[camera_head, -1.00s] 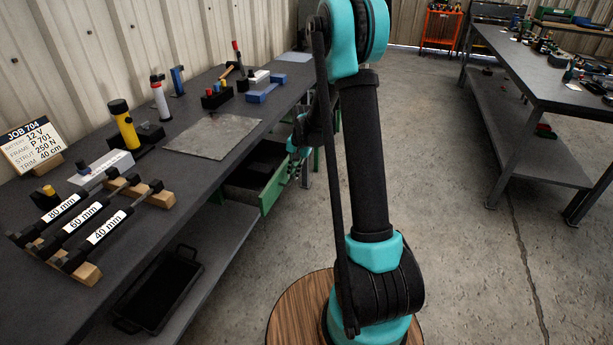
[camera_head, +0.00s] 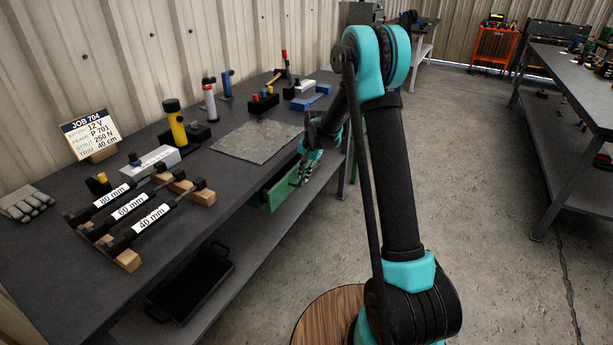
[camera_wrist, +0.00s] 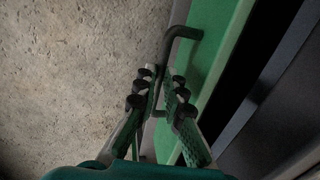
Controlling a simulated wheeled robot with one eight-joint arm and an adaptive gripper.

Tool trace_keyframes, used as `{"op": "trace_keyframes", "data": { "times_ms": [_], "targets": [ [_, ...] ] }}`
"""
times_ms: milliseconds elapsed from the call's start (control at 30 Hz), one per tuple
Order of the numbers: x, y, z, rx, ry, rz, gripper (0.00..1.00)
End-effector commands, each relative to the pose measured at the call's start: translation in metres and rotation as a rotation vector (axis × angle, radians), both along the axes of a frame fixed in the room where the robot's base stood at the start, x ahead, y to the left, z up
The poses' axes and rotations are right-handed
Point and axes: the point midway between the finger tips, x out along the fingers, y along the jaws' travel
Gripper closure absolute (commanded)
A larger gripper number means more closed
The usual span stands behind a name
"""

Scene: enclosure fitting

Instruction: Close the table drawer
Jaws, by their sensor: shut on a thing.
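The table drawer has a green front (camera_head: 283,190) under the edge of the grey workbench (camera_head: 65,215). In the wrist view the green drawer front (camera_wrist: 222,40) stands out from the bench, with a dark gap beside it. My gripper (camera_head: 300,180) is at the drawer front, below the bench edge. In the wrist view my gripper (camera_wrist: 162,78) has its fingers on either side of the dark bar handle (camera_wrist: 184,33) and is shut on it. The fingers hide part of the handle.
A metal sheet (camera_head: 255,142) lies on the bench above the drawer. Labelled struts, a yellow cylinder (camera_head: 175,123) and a job sign (camera_head: 90,133) stand to the left. A black tray (camera_head: 192,285) sits on the lower shelf. The floor to the right is clear.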

Motion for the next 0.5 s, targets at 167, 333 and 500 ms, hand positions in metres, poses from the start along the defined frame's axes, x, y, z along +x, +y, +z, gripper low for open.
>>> {"op": "trace_keyframes", "data": {
  "times_ms": [167,333,500],
  "targets": [
    [0.0003,-0.0005,0.0002,0.000,-0.001,0.000,0.86],
    [0.0001,-0.0005,0.0000,0.000,0.000,0.000,0.69],
    [0.0000,-0.0005,0.0000,0.000,0.000,0.000,0.69]
  ]
}}
